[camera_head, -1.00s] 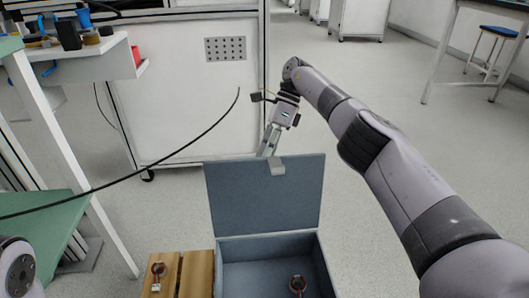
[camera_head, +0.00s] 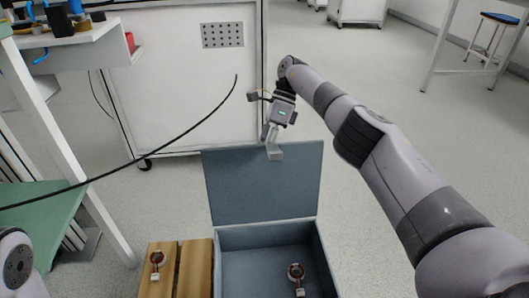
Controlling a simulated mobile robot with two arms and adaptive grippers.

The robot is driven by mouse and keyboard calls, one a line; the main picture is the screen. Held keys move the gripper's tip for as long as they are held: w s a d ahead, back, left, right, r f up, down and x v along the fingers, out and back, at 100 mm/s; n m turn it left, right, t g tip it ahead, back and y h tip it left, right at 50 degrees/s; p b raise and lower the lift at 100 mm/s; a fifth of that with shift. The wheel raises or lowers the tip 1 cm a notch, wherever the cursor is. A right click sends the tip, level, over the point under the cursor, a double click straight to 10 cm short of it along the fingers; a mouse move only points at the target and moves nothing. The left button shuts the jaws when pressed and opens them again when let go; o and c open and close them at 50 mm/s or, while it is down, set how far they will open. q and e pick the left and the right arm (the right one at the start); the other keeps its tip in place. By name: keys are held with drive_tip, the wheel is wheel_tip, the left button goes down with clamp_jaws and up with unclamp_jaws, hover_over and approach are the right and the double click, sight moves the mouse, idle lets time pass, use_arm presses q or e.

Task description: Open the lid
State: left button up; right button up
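A blue-grey box (camera_head: 222,262) stands at the bottom middle of the head view. Its lid (camera_head: 262,190) stands up at the back, hinged open and roughly upright. A pale tab (camera_head: 275,152) shows at the middle of the lid's upper edge; I cannot tell whether it belongs to the lid or to a fingertip. My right gripper (camera_head: 271,138) points down at that edge, close to the tab. Its fingers overlap there, so its opening and any contact are unclear. My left gripper is out of view.
A small dark-red part (camera_head: 296,272) lies inside the box. A similar part (camera_head: 157,259) sits on wooden blocks (camera_head: 195,268) to its left. A green-shelved rack (camera_head: 50,228) stands at left and a white cabinet (camera_head: 190,100) behind. The floor right of the box is clear.

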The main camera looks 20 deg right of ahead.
wheel_tip(320, 180, up, 10)
drive_tip(key=shift+f, duration=0.2)
idle(0.6)
